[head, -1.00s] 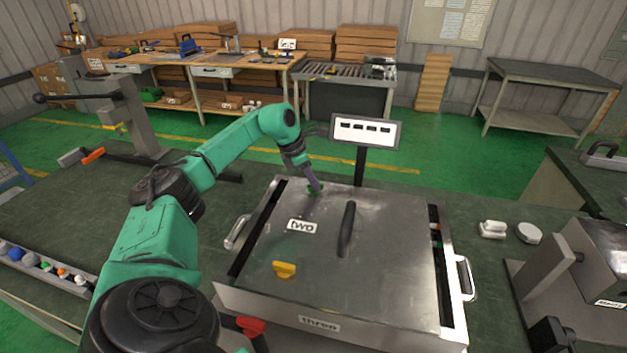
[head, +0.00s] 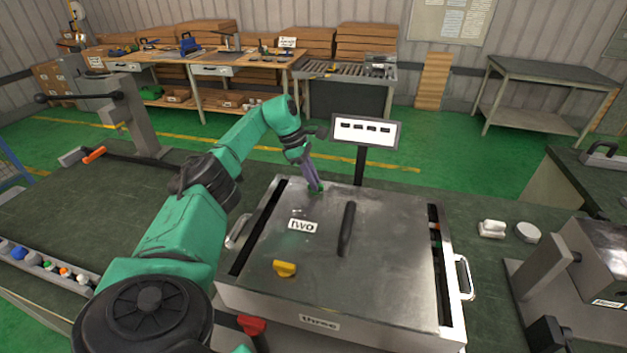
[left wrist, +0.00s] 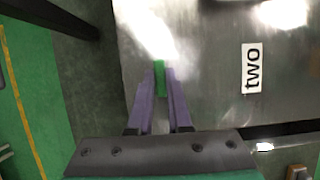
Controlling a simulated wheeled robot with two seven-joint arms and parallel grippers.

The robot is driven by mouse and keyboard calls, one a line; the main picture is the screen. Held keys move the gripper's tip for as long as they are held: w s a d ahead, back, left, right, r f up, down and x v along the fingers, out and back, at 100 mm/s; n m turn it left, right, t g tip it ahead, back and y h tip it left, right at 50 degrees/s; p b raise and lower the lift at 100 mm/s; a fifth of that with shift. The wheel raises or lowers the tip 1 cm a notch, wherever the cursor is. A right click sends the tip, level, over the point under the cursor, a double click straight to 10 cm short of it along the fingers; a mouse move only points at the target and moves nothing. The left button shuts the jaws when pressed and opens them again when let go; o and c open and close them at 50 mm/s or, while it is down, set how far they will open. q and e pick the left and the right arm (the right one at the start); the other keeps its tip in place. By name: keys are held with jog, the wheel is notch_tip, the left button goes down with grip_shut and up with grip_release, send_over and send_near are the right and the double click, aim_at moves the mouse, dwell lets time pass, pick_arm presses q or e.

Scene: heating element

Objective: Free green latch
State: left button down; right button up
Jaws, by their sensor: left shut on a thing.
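The green latch (head: 316,190) sits on the far left part of the metal lid (head: 390,250) of the box. My left gripper (head: 314,187) reaches down to it from above. In the left wrist view the purple fingers of my left gripper (left wrist: 160,92) are closed around the green latch (left wrist: 159,74), which shows upright between their tips. A yellow latch (head: 284,268) is at the lid's near left. A red latch (head: 251,325) shows by the box's front left corner. My right gripper is not in view.
A black handle (head: 347,229) stands on the lid, beside the "two" label (head: 302,226). A small sign (head: 366,131) stands behind the box. A metal device (head: 585,255) is at the right. The table (head: 60,210) left of the box is partly clear.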

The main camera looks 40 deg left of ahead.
pick_arm(q)
jog(key=c, duration=0.8)
grip_release()
jog(key=shift+d+r, duration=0.1)
jog(key=shift+c, duration=0.2)
jog(key=p+v, duration=0.1)
jog(key=v, duration=1.3)
jog(key=shift+r, duration=0.3)
jog(key=shift+s+f, duration=0.1)
jog(key=shift+f, duration=0.05)
